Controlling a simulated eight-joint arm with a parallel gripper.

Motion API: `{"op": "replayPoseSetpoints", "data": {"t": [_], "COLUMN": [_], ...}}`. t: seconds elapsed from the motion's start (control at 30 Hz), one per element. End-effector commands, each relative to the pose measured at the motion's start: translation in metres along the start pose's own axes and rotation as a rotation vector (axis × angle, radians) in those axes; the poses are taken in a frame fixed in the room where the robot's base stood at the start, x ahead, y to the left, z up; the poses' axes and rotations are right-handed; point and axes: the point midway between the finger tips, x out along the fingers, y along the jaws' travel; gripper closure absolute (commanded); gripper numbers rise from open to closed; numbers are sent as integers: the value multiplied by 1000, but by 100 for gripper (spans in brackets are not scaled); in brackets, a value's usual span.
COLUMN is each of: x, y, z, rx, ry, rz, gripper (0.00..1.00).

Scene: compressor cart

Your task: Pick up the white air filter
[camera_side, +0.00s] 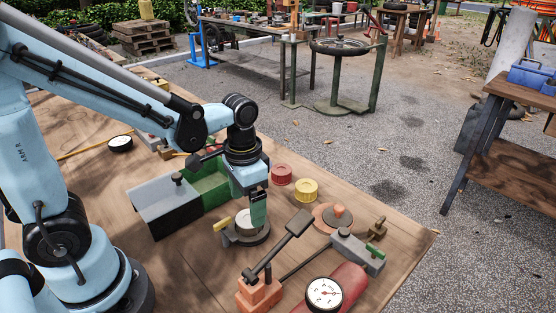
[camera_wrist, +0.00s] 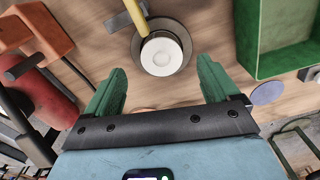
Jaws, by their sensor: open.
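The white air filter (camera_wrist: 161,54) is a short white cylinder on a dark round base with a yellow handle. In the side view, the filter (camera_side: 243,217) is partly hidden behind a green finger of my gripper. My gripper (camera_wrist: 160,68) is open and empty, its two green fingers spread left and right of the filter's line in the wrist view. In the side view, my gripper (camera_side: 258,212) points down over the dark base (camera_side: 246,236). I cannot tell whether the fingertips are level with the filter or above it.
A green open box (camera_side: 209,184) and a grey box (camera_side: 160,196) stand left of the filter. A red cap (camera_side: 281,174) and a yellow cap (camera_side: 304,189) lie to the right. An orange clamp (camera_side: 258,294) and a red tank with a gauge (camera_side: 324,292) are in front.

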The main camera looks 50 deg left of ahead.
Motion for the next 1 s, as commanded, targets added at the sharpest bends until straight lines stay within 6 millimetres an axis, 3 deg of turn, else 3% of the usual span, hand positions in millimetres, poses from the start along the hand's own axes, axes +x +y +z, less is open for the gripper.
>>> {"op": "replayPoseSetpoints", "data": {"t": [0.3,0.7,1.0], "x": [34,40,40], "y": [-2,-2,-2], "z": [-1,0,0], "rx": [0,0,0], "ry": [0,0,0], "rz": [0,0,0], "gripper": [12,13,59]}}
